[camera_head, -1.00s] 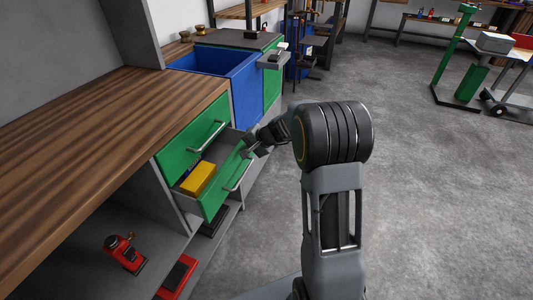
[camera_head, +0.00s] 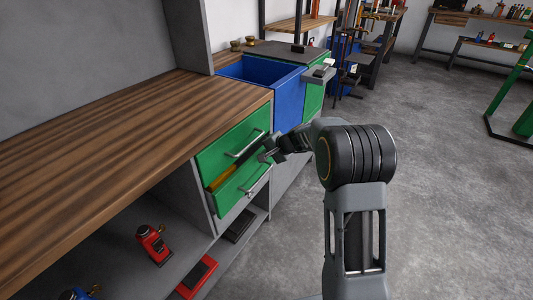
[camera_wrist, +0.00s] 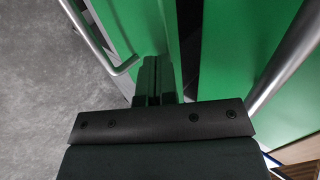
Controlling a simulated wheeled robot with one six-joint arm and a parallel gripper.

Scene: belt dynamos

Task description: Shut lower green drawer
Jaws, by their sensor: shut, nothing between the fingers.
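The lower green drawer (camera_head: 241,188) sits under the upper green drawer (camera_head: 231,146) in the workbench. It stands slightly open, with a narrow gap at its top through which a yellow thing (camera_head: 221,178) shows. My gripper (camera_head: 267,155) is at the upper right part of the lower drawer's front. In the wrist view my shut, empty fingers (camera_wrist: 158,70) point at the green drawer front (camera_wrist: 135,30), and they look close to or touching it; exact contact is hard to tell. Silver bar handles show on both sides of the fingers.
A blue sink-like bin (camera_head: 262,79) stands beyond the drawers. A red jack (camera_head: 152,244) and a red flat item (camera_head: 197,276) lie on the low shelf below the wooden worktop (camera_head: 120,130).

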